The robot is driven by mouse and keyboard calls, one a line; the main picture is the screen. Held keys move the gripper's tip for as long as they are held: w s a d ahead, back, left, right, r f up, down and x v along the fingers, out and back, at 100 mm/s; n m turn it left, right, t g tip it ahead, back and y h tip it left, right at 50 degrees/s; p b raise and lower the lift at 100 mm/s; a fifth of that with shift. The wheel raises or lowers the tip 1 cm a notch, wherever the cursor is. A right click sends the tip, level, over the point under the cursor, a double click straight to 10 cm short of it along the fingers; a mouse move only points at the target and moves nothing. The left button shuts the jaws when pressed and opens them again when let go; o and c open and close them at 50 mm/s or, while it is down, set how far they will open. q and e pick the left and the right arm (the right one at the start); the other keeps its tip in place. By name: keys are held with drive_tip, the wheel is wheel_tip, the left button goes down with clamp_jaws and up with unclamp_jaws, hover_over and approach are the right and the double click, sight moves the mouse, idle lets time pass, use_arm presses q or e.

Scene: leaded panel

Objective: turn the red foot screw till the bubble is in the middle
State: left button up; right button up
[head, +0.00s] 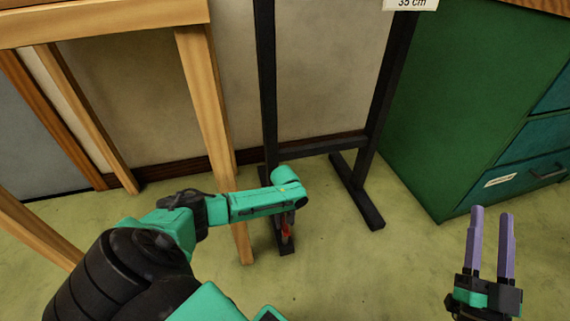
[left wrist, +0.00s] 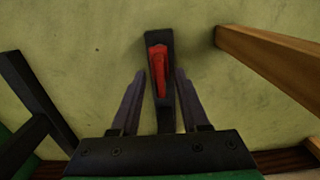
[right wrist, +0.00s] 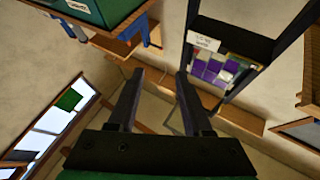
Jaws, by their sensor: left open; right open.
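The red foot screw (left wrist: 159,72) stands on the end of a black foot bar of the stand (left wrist: 153,38). In the head view the red screw (head: 286,229) shows only partly, under my left arm's end. My left gripper (left wrist: 158,75) is open, with one finger on each side of the black bar and the screw between or just beyond the tips. Contact cannot be told. My right gripper (head: 490,212) is open and empty, held up at the right in the head view. No bubble can be made out in any view.
The black stand's other foot (head: 357,192) rests on the floor (head: 330,270). A green cabinet (head: 450,100) with drawers is at the right. The floor in front is clear.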

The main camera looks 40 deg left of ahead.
use_arm(q)
clamp_jaws()
